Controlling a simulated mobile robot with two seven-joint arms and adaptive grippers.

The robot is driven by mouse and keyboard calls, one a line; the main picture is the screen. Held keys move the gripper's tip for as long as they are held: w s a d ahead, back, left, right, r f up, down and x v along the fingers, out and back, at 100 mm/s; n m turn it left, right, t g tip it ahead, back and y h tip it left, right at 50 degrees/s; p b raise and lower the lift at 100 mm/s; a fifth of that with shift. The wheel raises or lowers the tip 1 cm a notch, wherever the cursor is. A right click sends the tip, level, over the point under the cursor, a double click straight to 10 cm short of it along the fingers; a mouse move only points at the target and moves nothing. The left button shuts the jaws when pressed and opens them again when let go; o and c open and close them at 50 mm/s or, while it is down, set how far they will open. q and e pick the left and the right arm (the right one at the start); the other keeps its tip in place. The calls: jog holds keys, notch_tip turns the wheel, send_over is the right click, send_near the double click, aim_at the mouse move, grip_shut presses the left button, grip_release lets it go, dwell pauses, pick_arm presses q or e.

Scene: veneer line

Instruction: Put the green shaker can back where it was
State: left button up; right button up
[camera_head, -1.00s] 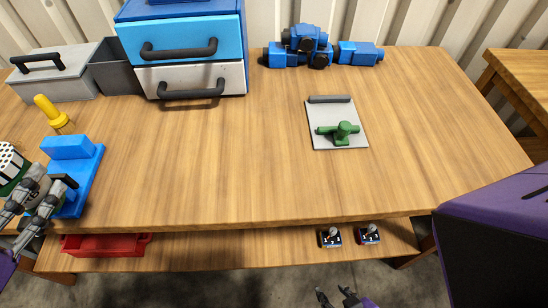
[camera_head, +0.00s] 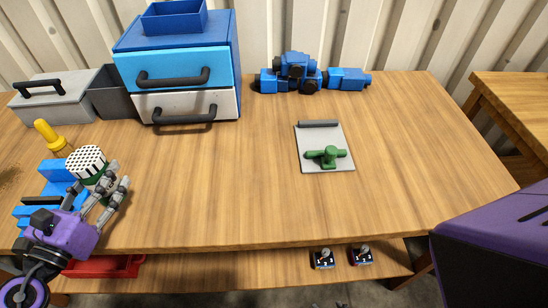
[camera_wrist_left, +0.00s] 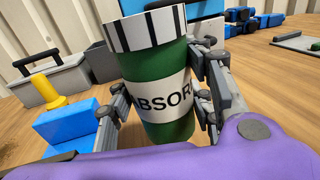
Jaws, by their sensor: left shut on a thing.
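The green shaker can (camera_head: 87,161) has a white lid with black holes and shows at the left of the head view. My left gripper (camera_head: 105,188) is shut around its body. In the left wrist view the can (camera_wrist_left: 165,60) stands nearly upright between the fingers, with a white label reading "ABSOR". Its base is hidden behind my purple wrist, so I cannot tell whether it touches the table. Only faint tips of my right gripper (camera_head: 328,305) show at the bottom edge of the head view.
A blue stepped block (camera_head: 55,170) and a yellow-handled item (camera_head: 47,133) lie beside the can. A grey lidded box (camera_head: 55,97) and blue-white drawers (camera_head: 186,106) stand behind. A grey plate with a green handle (camera_head: 325,157) lies right. The middle of the table (camera_head: 220,180) is clear.

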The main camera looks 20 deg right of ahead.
pick_arm(q)
jog(key=shift+w+d+f, duration=0.35)
jog(key=shift+d+f, duration=0.05)
jog(key=shift+f, duration=0.15)
jog(key=f, duration=0.1)
jog(key=f+b, duration=0.2)
jog(key=f, duration=0.1)
jog(key=shift+w+d, duration=0.3)
jog(key=shift+r, duration=0.1)
jog(key=shift+f+b, duration=0.3)
jog(key=o, duration=1.2)
jog(key=shift+o, duration=1)
jog(key=shift+r, duration=0.1)
pick_arm(e)
jog(key=shift+s+f, duration=0.2)
jog(key=shift+f, duration=0.45)
jog(key=shift+s+f, duration=0.2)
jog(key=shift+f, duration=0.4)
jog(key=shift+f, duration=0.1)
